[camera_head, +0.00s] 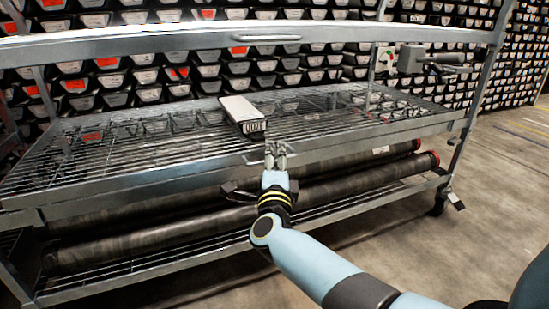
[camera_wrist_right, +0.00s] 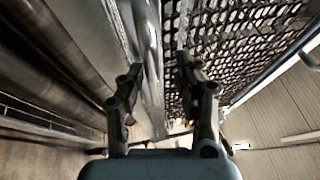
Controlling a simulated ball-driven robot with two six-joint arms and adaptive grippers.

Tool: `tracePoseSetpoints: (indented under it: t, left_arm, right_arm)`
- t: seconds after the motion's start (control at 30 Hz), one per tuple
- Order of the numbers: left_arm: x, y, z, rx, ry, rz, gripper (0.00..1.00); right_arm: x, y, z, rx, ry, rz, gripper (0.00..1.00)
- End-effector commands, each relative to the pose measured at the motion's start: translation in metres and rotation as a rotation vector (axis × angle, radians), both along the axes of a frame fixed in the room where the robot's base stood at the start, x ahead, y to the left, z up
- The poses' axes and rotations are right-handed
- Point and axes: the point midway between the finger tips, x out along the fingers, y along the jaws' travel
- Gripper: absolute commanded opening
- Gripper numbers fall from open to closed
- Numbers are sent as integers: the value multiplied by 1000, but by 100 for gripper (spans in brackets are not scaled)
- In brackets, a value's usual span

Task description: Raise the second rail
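A metal rack on wheels has an upper front rail (camera_head: 150,42) across the top of the head view. A lower front rail (camera_head: 370,138) edges its mesh shelf. I cannot tell for sure which is the second rail. My right gripper (camera_head: 276,147) is at the middle of the lower rail, its fingers pointing up and away. In the right wrist view the right gripper (camera_wrist_right: 160,68) has its fingers apart, with a metal rail (camera_wrist_right: 152,75) running between or just beyond them. Contact cannot be told. My left gripper is not in view.
A white-topped box (camera_head: 239,108) sits on the mesh shelf (camera_head: 165,150) just behind my right gripper. Dark tubes (camera_head: 350,185) lie on the shelf below. A grey device (camera_head: 425,58) is at the rack's right. Stacked trays fill the back. Floor (camera_head: 500,200) at right is clear.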

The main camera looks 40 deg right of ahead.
Motion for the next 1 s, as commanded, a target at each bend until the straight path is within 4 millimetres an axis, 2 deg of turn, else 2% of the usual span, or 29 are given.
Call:
tracePoseSetpoints:
  t: [0.23, 0.6, 1.0]
  left_arm:
    - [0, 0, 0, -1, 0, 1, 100]
    - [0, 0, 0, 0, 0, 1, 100]
    - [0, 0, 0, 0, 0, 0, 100]
  right_arm:
    - [-9, 7, -4, 2, 3, 0, 34]
    - [-55, 41, -13, 1, 2, -1, 34]
    - [-60, 44, -13, 0, 0, 0, 34]
